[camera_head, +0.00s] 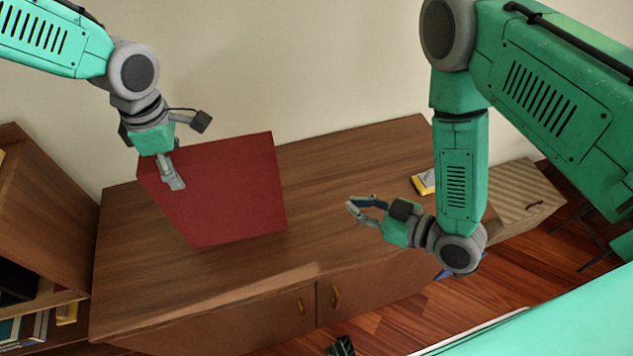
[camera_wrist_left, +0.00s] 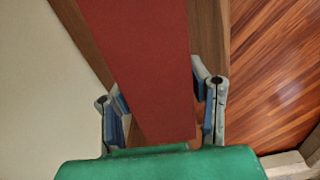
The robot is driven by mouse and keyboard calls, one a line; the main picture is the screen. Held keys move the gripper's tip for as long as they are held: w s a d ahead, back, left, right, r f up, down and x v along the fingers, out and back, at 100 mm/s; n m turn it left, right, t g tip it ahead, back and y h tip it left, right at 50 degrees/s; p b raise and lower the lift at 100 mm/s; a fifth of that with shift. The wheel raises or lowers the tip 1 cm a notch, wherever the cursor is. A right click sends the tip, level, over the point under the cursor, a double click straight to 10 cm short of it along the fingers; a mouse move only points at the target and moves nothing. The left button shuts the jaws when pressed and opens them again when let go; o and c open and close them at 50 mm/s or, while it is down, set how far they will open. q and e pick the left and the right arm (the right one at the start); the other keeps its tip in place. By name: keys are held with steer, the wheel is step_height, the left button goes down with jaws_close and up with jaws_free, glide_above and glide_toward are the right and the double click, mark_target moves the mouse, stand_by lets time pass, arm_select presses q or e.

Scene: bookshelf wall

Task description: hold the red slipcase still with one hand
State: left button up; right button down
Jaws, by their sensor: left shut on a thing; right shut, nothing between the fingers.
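The red slipcase (camera_head: 225,195) stands upright on the brown wooden cabinet top, left of its middle. My left gripper (camera_head: 173,180) is at the slipcase's upper left edge and is shut on it. In the left wrist view, the red slipcase (camera_wrist_left: 140,55) runs between the two fingers of my left gripper (camera_wrist_left: 162,105), one on each side. My right gripper (camera_head: 358,208) is over the cabinet top to the right of the slipcase, apart from it, shut and empty.
The wooden cabinet (camera_head: 330,160) has a clear top between the slipcase and a small yellow-and-white object (camera_head: 423,183) at the right. A bookshelf (camera_head: 40,215) stands at the left. A lower striped-top unit (camera_head: 515,195) stands at the right. A pale wall is behind.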

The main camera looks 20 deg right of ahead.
stand_by(0.3)
arm_select(q)
steer(key=o, duration=1.5)
steer(key=shift+d, duration=0.15)
